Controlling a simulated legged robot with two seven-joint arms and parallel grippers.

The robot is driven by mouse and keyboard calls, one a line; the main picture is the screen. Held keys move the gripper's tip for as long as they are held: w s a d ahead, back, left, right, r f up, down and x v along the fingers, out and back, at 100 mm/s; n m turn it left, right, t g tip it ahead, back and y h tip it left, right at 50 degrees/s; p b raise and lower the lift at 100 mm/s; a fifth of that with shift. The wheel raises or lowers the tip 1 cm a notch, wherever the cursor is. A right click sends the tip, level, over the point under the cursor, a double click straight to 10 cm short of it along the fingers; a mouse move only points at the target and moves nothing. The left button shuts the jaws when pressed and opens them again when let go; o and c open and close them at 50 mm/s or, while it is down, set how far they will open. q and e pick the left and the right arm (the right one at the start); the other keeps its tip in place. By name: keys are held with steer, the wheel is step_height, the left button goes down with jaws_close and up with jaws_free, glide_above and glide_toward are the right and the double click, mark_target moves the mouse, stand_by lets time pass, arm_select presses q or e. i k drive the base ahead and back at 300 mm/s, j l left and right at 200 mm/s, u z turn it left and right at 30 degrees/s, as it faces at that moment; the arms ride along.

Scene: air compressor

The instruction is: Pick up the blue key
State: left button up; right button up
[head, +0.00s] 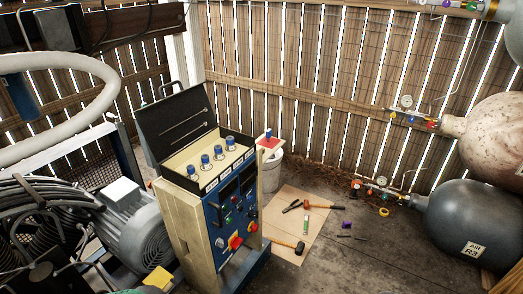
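I cannot tell for sure which thing is the blue key. A small upright blue piece (268,133) stands on a reddish plate (269,143) over the white bucket (270,166), behind the control cabinet's right side. Several blue-capped knobs (218,152) stand in a row on the cream top panel of the control cabinet (210,215), whose black lid is raised. Neither of my grippers is in view.
A compressor motor (135,220) and hoses fill the left. A cardboard sheet (290,232) with hammers and pliers lies on the floor right of the cabinet. Large gas tanks (465,222) stand at the right. A slatted fence (330,80) closes the back.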

mark_target(269, 132)
steer(key=i+l+u, duration=0.25)
steer(key=l, duration=0.35)
steer(key=i+l+u, duration=0.25)
steer(key=i+l, duration=0.15)
steer(key=l, duration=0.25)
